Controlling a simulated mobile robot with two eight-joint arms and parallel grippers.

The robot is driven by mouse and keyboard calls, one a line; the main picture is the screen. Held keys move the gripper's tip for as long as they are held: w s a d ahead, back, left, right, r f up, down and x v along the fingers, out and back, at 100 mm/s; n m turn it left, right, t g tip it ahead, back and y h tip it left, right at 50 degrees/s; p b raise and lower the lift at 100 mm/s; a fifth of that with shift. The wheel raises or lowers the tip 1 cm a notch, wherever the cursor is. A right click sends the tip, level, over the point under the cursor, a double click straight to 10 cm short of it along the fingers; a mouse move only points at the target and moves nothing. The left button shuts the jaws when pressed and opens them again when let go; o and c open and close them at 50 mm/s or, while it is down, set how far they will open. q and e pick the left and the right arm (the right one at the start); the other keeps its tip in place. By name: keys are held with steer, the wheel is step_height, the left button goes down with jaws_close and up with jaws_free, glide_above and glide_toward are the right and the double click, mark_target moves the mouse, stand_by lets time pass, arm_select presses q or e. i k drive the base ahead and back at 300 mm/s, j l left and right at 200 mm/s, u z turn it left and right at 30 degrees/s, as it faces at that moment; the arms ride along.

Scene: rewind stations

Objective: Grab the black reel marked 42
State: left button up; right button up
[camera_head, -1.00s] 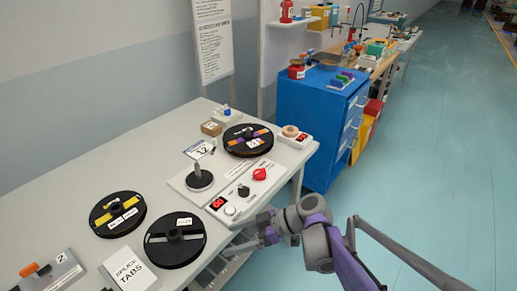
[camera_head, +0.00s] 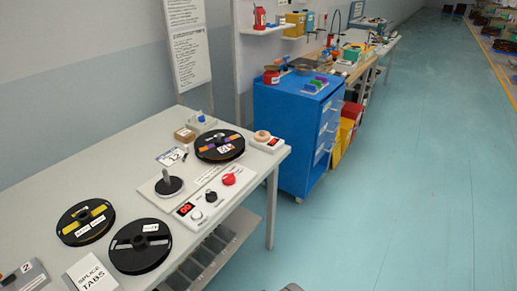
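Three black reels lie flat on the light grey table (camera_head: 70,170). One black reel with a yellow band and white labels (camera_head: 85,222) lies at the left. A black reel with a grey band and a small white label (camera_head: 140,246) lies at the front edge. A black reel with orange and purple bands and white labels (camera_head: 220,146) lies farther back. The label numbers are too small to read surely, so I cannot tell which reel is marked 42. Neither gripper is in view; only a small grey piece, perhaps of my arm, shows at the bottom edge.
A rewind station (camera_head: 205,196) with a spindle (camera_head: 168,183), red display and red knob stands between the reels. A splice tabs box (camera_head: 90,276) and a grey block marked 2 (camera_head: 25,274) are at front left. A blue drawer cabinet (camera_head: 290,130) stands beyond. Floor at right is clear.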

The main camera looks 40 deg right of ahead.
mark_target(231, 147)
steer(key=i+l+z, duration=0.2)
steer(key=z, duration=0.2)
steer(key=i+l+z, duration=0.1)
steer(key=i+z, duration=0.25)
steer(key=k+l, duration=0.05)
steer(key=k, duration=0.05)
